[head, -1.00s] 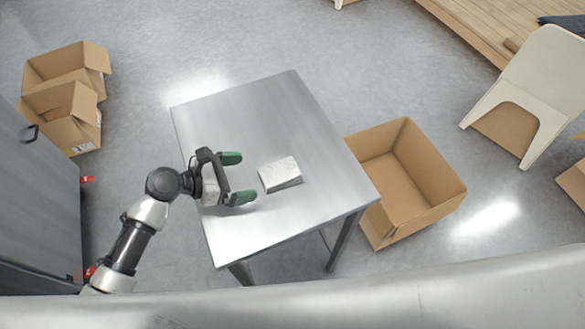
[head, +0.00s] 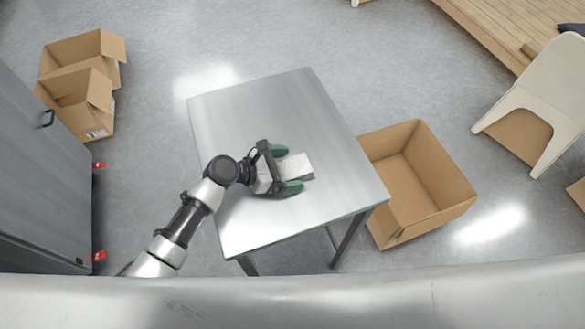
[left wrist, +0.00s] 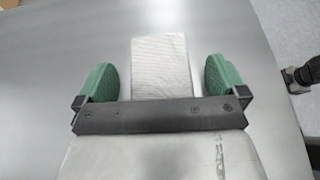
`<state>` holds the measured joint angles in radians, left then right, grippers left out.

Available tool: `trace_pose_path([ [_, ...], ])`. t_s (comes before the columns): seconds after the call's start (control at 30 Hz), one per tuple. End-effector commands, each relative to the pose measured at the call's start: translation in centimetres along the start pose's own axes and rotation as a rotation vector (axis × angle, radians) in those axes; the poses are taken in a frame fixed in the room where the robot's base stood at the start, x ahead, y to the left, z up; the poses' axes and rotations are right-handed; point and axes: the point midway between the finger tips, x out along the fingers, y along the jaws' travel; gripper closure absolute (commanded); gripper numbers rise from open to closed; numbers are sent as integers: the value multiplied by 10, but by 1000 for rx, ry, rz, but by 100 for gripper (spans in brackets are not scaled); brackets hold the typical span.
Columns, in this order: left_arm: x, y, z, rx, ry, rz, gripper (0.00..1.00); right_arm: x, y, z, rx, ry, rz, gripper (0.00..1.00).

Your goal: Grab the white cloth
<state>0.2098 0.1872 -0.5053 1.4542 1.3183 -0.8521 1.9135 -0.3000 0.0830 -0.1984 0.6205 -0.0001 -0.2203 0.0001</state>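The white cloth (head: 295,166) is a small folded block lying on the metal table (head: 240,110). My left gripper (head: 288,169) is low over the table with its green fingers apart, one on each side of the cloth. In the left wrist view, the cloth (left wrist: 160,68) lies between the open fingers of my left gripper (left wrist: 161,80), with a gap on both sides. The near end of the cloth is hidden behind the gripper's dark bar. My right gripper is not in view.
An open cardboard box (head: 417,185) stands on the floor at the table's right. Two more boxes (head: 82,85) are at the far left beside a grey cabinet (head: 40,180). A white chair (head: 540,95) is at the right. The rest of the tabletop is clear.

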Motion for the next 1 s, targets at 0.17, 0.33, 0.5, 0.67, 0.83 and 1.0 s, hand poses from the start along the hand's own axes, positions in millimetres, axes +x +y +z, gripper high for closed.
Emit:
trace_pose_path([
  [0.17, 0, 0, 0, 0, 0, 0, 26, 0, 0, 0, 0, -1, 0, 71],
  [0.33, 0, 0, 0, 0, 0, 0, 52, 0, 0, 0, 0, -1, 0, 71],
  [0.5, 0, 0, 0, 0, 0, 0, 54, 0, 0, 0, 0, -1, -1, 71],
  [0.67, -2, 0, 3, 0, -1, 0, 54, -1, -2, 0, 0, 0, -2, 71],
  [0.83, -8, 0, 18, 3, -2, 1, 54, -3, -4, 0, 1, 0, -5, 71],
  [1.0, -11, -5, 48, 3, -5, -3, 54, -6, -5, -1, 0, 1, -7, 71],
])
